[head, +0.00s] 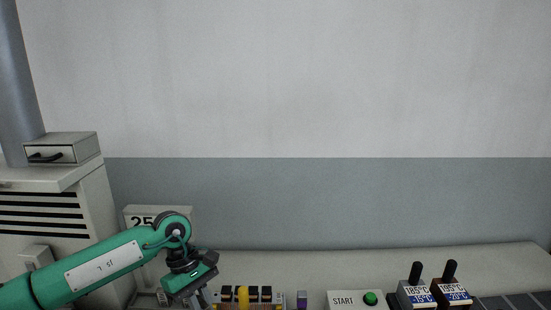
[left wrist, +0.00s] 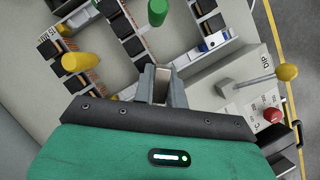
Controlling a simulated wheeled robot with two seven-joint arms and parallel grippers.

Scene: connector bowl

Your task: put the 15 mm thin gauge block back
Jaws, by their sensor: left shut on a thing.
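My left gripper (head: 205,299) is at the bottom of the head view, pointing down near the bench. In the left wrist view its fingers (left wrist: 163,86) are shut on a thin pale block (left wrist: 161,84), seen end-on between them. The block is mostly hidden by the fingers, and I cannot read a size on it. I cannot tell whether the block touches the rack. My right gripper is not in view.
A START box (head: 350,299) and two black-handled 185°C blocks (head: 416,290) (head: 452,290) are farther right.

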